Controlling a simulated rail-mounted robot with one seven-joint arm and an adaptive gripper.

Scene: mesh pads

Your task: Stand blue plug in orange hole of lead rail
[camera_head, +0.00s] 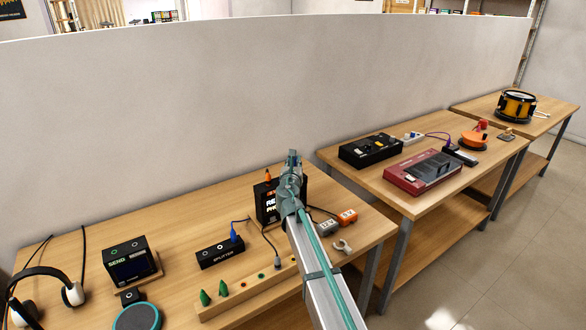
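The blue plug (233,236) stands upright in the top of the black SPLITTER box (220,254), with a thin cable running from it. The wooden lead rail (243,294) lies in front of the box along the table's front. My gripper (292,160) is raised above the table's back right, apart from the blue plug. Its fingers are too small to tell open from shut. My arm hides the rail's right end.
A black box with an orange plug (267,176) on top stands behind my arm. Grey and orange connectors (347,217) and a pale clip (342,246) lie right of my arm. A SEND box (130,262) and headphones (72,293) are at left. A white partition (150,110) rises behind.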

